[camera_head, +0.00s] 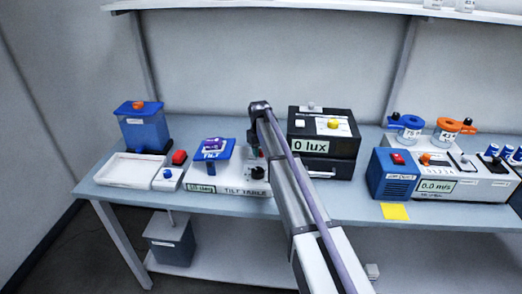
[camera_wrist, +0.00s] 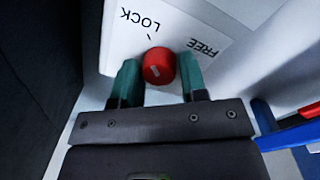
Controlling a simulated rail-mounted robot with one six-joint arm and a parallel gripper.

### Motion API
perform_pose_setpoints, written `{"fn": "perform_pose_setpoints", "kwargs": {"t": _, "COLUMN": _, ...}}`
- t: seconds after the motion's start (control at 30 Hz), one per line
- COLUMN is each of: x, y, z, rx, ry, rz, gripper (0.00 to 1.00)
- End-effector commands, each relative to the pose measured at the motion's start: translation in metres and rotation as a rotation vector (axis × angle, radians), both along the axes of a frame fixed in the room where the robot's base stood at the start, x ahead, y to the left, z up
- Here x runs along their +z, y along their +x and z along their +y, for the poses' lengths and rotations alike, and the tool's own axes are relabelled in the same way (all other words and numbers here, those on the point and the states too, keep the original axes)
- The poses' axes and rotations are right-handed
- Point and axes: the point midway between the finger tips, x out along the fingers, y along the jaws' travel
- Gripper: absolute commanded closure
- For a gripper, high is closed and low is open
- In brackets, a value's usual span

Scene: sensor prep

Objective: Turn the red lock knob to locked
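The red lock knob (camera_wrist: 158,66) shows in the wrist view on a white panel (camera_wrist: 118,45) marked LOCK and FREE. A short pale mark is on the knob's face; a dark tick stands on the panel beside LOCK. My gripper (camera_wrist: 160,70) has its two teal fingers on either side of the knob. They are apart, with a small gap on the right; whether the left finger touches cannot be told. In the head view the white tilt table (camera_head: 228,190) is left of my arm, which hides the knob there.
A black box reading 0 lux (camera_head: 324,160) stands close to the right of my arm. A blue tilt plate (camera_head: 211,155) is on the tilt table. Farther left are a white tray (camera_head: 130,178) and a small box with a red button (camera_head: 179,157). A blue box (camera_head: 391,184) stands right.

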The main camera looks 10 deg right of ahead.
Motion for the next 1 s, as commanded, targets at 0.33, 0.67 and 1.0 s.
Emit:
{"fn": "perform_pose_setpoints", "kwargs": {"t": 0.33, "x": 0.0, "y": 0.0, "z": 0.0, "rx": -0.001, "ry": 0.0, "rz": -0.001, "gripper": 0.42}}
{"fn": "perform_pose_setpoints", "kwargs": {"t": 0.67, "x": 0.037, "y": 0.0, "z": 0.001, "rx": -0.001, "ry": 0.0, "rz": -0.001, "gripper": 0.42}}
{"fn": "perform_pose_setpoints", "kwargs": {"t": 1.0, "x": 0.109, "y": -0.001, "z": 0.004, "rx": 0.0, "ry": 0.0, "rz": -0.001, "gripper": 0.42}}
